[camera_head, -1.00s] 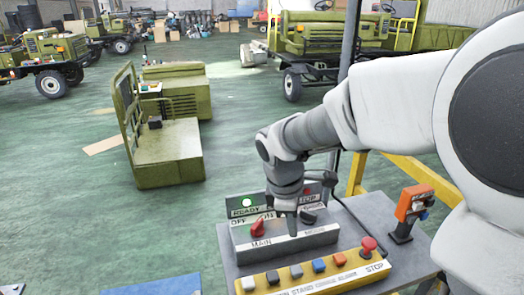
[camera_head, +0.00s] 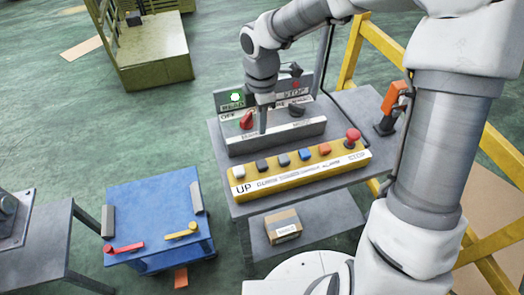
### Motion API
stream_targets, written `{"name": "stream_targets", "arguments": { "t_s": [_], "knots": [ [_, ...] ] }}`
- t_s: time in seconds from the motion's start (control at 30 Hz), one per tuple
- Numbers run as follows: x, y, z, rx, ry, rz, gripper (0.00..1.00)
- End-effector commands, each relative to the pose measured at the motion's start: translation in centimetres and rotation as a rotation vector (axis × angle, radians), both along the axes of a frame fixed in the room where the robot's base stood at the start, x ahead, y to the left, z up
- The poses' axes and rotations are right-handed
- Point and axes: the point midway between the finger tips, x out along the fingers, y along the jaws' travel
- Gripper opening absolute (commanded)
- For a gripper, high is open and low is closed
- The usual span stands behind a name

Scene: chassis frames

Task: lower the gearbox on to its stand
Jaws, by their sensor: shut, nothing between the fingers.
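A blue stand (camera_head: 158,219) is at the lower left, with upright grey blocks, a red lever (camera_head: 123,248) and a yellow lever (camera_head: 181,231) on top. No gearbox can be made out. My gripper (camera_head: 263,130) is shut and empty, pointing down at the grey switch box (camera_head: 290,134). Its tip is just right of the red switch knob (camera_head: 247,120); I cannot tell whether they touch. A green READY lamp (camera_head: 236,97) is lit behind. In front lies the yellow button bar (camera_head: 300,172), with a white button (camera_head: 239,172) above UP and a red STOP button (camera_head: 352,137).
The controls stand on a grey table (camera_head: 220,152); a carton (camera_head: 283,226) sits on its lower shelf. An orange-handled device (camera_head: 393,97) and yellow frame (camera_head: 365,45) are at right. A grey table (camera_head: 50,240), with a cut-off grey object, is left.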

Motion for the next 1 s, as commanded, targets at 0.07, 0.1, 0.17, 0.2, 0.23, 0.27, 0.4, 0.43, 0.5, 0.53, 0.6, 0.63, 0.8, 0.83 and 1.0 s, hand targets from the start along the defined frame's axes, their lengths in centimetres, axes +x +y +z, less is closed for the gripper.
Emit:
{"name": "stream_targets", "arguments": {
  "t_s": [0.07, 0.1, 0.17, 0.2, 0.23, 0.27, 0.4, 0.43, 0.5, 0.53, 0.6, 0.63, 0.8, 0.83, 1.0],
  "knots": [
    [0.0, 0.0, -0.6, -0.001, 0.003, 0.001, 0.00],
    [-0.1, 0.0, -1.0, -0.001, 0.004, 0.002, 0.00],
    [-0.1, 0.0, -1.9, 0.000, 0.005, 0.001, 0.00],
    [-0.2, 0.0, -2.6, -0.001, 0.006, 0.002, 0.00],
    [-0.2, 0.0, -3.2, -0.001, 0.007, 0.002, 0.00],
    [-0.2, 0.0, -3.8, -0.001, 0.006, 0.002, 0.00],
    [-0.2, 0.1, -6.9, 0.000, 0.007, 0.002, 0.00],
    [-0.2, 0.1, -7.6, -0.001, 0.007, 0.004, 0.00],
    [-0.2, 0.0, -9.1, -0.001, 0.007, 0.002, 0.00],
    [-0.2, 0.1, -9.7, 0.000, 0.006, 0.002, 0.00],
    [-0.2, 0.0, -10.9, -0.001, 0.006, 0.002, 0.00],
    [-0.1, 0.0, -11.3, 0.000, 0.005, 0.001, 0.00],
    [-0.1, 0.0, -13.2, -0.001, 0.003, 0.000, 0.00],
    [-0.1, 0.0, -13.4, -0.001, 0.003, 0.000, 0.00],
    [0.0, 0.0, -13.9, 0.000, 0.001, 0.000, 0.00]
  ]
}}
